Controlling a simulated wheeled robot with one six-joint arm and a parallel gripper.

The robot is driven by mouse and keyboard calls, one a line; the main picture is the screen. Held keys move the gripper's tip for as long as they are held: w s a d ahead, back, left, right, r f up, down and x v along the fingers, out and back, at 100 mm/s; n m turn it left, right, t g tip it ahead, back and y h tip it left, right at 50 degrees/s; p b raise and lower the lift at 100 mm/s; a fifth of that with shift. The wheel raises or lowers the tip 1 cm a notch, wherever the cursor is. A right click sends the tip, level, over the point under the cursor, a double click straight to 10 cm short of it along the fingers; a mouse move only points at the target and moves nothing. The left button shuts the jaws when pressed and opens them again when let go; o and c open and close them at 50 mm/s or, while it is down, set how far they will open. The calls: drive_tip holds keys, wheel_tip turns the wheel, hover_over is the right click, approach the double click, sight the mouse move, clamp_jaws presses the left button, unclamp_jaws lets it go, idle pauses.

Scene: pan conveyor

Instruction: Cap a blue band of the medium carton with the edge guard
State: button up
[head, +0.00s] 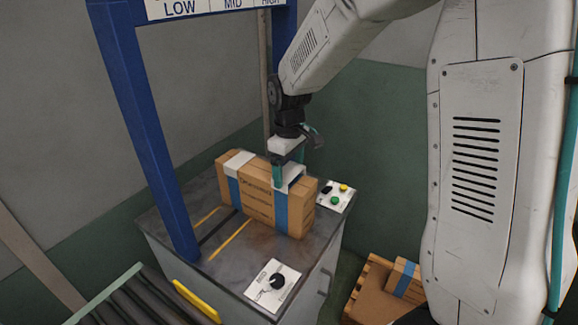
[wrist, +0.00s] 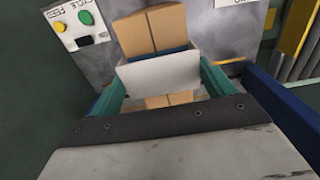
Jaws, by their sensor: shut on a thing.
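The carton (head: 257,200) is a brown box standing on the grey table, with two blue bands around it. A white edge guard (head: 239,160) sits on the top edge over the left band (head: 234,190). My gripper (head: 288,176) is shut on a second white edge guard (head: 293,173) at the carton's top, over the right band (head: 281,210). In the wrist view this guard (wrist: 158,75) spans between the teal fingers, with carton (wrist: 150,30) showing beyond and below it. I cannot tell whether it touches the carton.
A blue frame post (head: 150,140) stands left of the carton. A button panel (head: 337,196) is at right and a dial panel (head: 272,286) at the front of the table (head: 215,262). Rollers (head: 130,305) lie at lower left. Another carton (head: 405,280) is at lower right.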

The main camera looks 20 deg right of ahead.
sight(289, 172)
drive_tip(key=shift+f, duration=1.15)
drive_tip(key=o, duration=0.9)
drive_tip(key=shift+c, duration=0.2)
drive_tip(key=shift+r, duration=0.1)
wheel_tip(289, 172, up, 8)
drive_tip(key=shift+f, duration=0.15)
drive_tip(key=shift+s, duration=0.1)
drive_tip(key=s, duration=0.1)
drive_tip(key=s+m, duration=0.1)
drive_tip(key=s+m+g, duration=0.1)
drive_tip(key=s, duration=0.1)
drive_tip(key=shift+s+d+f, duration=0.1)
drive_tip(key=shift+d+f, duration=0.1)
drive_tip(key=shift+f, duration=0.2)
drive_tip(key=s+d+r+m+t, duration=0.1)
drive_tip(key=s+r, duration=0.3)
drive_tip(key=s, duration=0.9)
drive_tip(key=s+d+r+m+t, duration=0.1)
drive_tip(key=s+r+m, duration=0.3)
drive_tip(key=s, duration=0.8)
drive_tip(key=shift+s+d+r, duration=0.15)
drive_tip(key=shift+s+d, duration=0.2)
